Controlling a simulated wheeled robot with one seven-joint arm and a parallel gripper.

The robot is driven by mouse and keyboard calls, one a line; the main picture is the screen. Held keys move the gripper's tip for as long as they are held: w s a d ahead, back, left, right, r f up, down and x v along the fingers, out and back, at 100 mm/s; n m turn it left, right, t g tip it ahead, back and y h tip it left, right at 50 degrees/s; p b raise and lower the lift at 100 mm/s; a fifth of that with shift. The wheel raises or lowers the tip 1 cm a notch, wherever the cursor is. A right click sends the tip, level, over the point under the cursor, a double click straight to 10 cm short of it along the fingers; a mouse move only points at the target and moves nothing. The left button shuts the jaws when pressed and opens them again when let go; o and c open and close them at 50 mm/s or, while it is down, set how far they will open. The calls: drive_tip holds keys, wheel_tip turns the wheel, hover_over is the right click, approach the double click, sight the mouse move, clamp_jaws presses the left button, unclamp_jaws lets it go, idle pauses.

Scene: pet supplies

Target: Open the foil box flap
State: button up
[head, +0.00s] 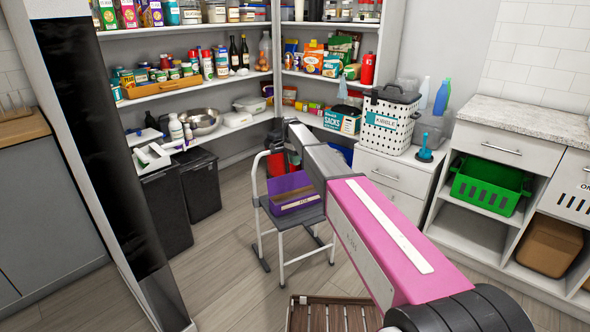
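A purple box (297,203) with a pale label on its front sits on the seat of a grey step stool. It is probably the foil box, but the label is too small to read for sure. My pink and grey arm reaches from the lower right past the box toward the shelves. My gripper's fingers do not show; the far end of the arm hides that area.
The step stool (259,208) stands on open wood floor before pantry shelves. Black bins (201,186) stand to its left. A white drawer cabinet (393,180) bears a kibble basket (388,136) on the right. A slatted brown item (310,316) lies on the floor in front.

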drive_tip(key=r, duration=0.3)
drive_tip(key=w+r, duration=0.1)
drive_tip(key=r, duration=0.1)
drive_tip(key=shift+a+r, duration=0.25)
drive_tip(key=shift+r, duration=0.05)
